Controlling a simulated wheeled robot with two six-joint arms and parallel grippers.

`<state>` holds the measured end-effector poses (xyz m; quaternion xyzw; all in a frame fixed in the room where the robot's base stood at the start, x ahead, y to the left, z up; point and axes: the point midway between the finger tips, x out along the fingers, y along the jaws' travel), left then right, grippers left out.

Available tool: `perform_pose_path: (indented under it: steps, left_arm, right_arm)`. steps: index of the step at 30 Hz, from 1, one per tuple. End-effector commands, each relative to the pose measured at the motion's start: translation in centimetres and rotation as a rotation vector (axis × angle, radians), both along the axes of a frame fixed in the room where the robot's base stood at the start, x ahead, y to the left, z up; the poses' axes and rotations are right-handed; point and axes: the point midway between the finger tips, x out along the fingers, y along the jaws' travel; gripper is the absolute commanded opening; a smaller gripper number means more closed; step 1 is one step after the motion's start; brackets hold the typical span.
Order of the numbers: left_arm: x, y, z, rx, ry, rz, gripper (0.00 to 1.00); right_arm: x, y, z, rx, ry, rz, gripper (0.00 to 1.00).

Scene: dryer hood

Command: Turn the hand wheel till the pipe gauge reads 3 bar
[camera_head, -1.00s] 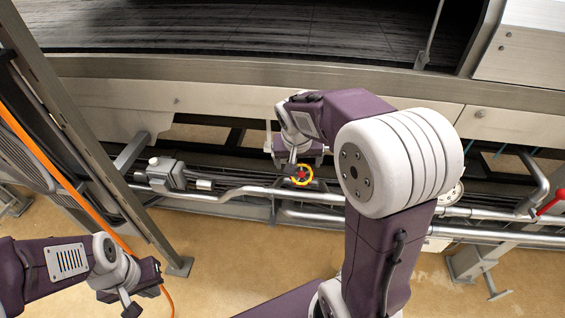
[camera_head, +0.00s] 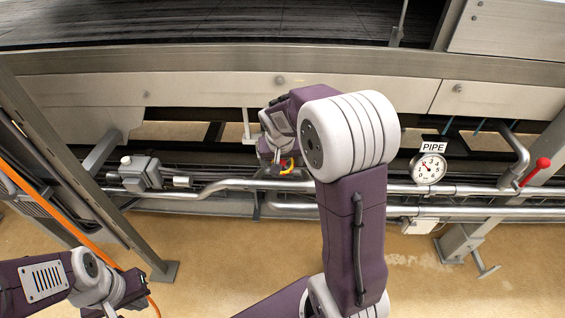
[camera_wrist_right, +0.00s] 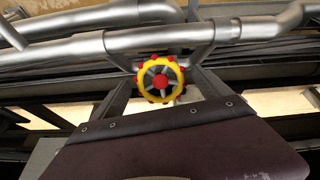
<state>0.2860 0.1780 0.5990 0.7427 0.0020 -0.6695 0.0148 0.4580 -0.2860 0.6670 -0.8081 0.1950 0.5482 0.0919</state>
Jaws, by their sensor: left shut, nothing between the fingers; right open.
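The hand wheel (camera_head: 290,172), yellow with red parts, is on the pipework in the middle of the head view, partly hidden by my right arm. In the right wrist view the wheel (camera_wrist_right: 160,80) shows whole, with a yellow rim, red knobs and a red hub. My right gripper (camera_head: 268,157) is open at the wheel's left side; whether it touches the rim is hidden. The round white pipe gauge (camera_head: 428,168), under a PIPE sign, is right of my right arm; its needle is too small to read surely. My left gripper (camera_head: 118,301) is shut and empty at lower left.
Silver pipes (camera_head: 230,184) run across below the machine's metal panels. A red-handled lever (camera_head: 541,163) is at the right. A grey valve box (camera_head: 140,172) and a steel post (camera_head: 95,190) stand at the left. An orange cable (camera_head: 60,218) passes near my left arm.

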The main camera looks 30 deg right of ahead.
Motion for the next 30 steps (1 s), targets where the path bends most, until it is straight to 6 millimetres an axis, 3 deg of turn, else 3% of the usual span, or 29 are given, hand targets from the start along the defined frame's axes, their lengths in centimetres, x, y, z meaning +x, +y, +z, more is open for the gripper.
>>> perform_pose_path:
  steps: [1,6,8,17,30]
  left_arm:
    - [0.0,0.0,0.0,0.000,0.000,0.000,0.00]
    - [0.0,0.0,0.0,0.000,0.000,0.000,0.00]
    - [0.0,0.0,0.0,0.000,0.000,0.000,0.00]
    - [0.0,0.0,0.6,0.000,0.000,0.000,0.00]
    - [0.0,0.0,2.7,0.000,0.000,0.000,0.00]
  right_arm:
    - [0.0,0.0,0.0,0.000,0.000,0.000,0.85]
    - [0.0,0.0,0.0,0.000,0.000,0.000,0.37]
    - [0.0,0.0,0.0,0.000,0.000,0.000,0.25]
    - [0.0,0.0,0.2,-0.019,0.012,0.044,0.25]
    - [0.0,0.1,0.3,-0.156,0.097,0.337,0.25]
